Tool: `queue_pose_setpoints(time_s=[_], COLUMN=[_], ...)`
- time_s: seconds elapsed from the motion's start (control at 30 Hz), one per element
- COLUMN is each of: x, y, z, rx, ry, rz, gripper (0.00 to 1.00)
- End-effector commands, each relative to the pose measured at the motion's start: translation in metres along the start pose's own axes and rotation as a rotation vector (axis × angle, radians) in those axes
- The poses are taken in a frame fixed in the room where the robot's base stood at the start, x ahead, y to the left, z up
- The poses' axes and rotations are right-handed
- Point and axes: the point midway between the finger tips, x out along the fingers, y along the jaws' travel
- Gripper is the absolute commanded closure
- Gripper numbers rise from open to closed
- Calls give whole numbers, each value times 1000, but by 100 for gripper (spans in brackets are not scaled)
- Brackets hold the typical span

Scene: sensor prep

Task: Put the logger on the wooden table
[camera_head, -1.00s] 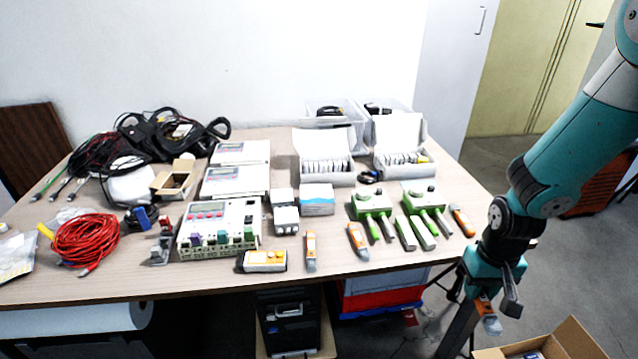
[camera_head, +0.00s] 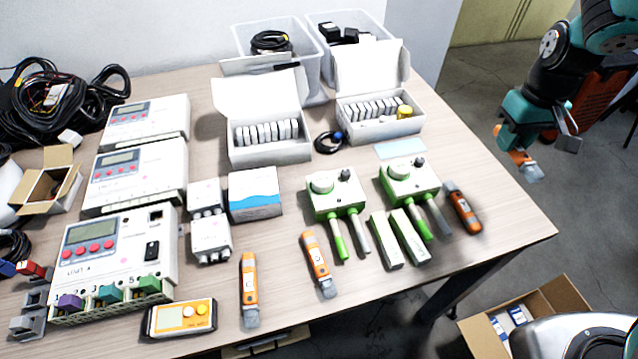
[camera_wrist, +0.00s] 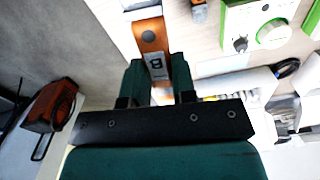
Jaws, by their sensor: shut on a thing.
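My gripper (camera_head: 536,145) is shut on an orange logger (camera_head: 521,164) with a clear grey end, held off to the right of the wooden table (camera_head: 510,235). In the head view the logger hangs tilted over the floor, apart from the table. In the wrist view my gripper (camera_wrist: 160,85) has its two green fingers on either side of the logger (camera_wrist: 150,38), which bears a dark round spot and a letter like B. The logger's lower part is hidden by the gripper.
Similar orange loggers (camera_head: 318,262) lie on the table, one near the right edge (camera_head: 462,208). Green devices (camera_head: 337,195), white boxes (camera_head: 268,150) and meters (camera_head: 115,250) crowd the top. The right front corner is bare. A cardboard box (camera_head: 565,292) stands below, right.

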Motion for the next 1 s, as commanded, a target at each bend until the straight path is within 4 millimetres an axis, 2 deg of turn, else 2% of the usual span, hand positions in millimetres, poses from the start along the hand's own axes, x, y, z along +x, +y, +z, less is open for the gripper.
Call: queue_pose_setpoints(time_s=[0.03, 0.1, 0.2, 0.33, 0.47, 0.57, 0.9, 1.0], x=[-9, -29, -50, -58, -55, -38, 56, 78], y=[12, 24, 33, 34, 34, 33, 32, 32], z=[-6, -8, -7, -6, -6, -6, -5, -5], rx=[-33, -85, -132, -153, -153, -153, -153, -153], ry=[12, 9, 3, -2, -4, -8, -8, -7], rz=[4, 4, 2, -1, -2, -3, -4, -3], gripper=[98, 98, 98, 98, 98, 98, 98, 98])
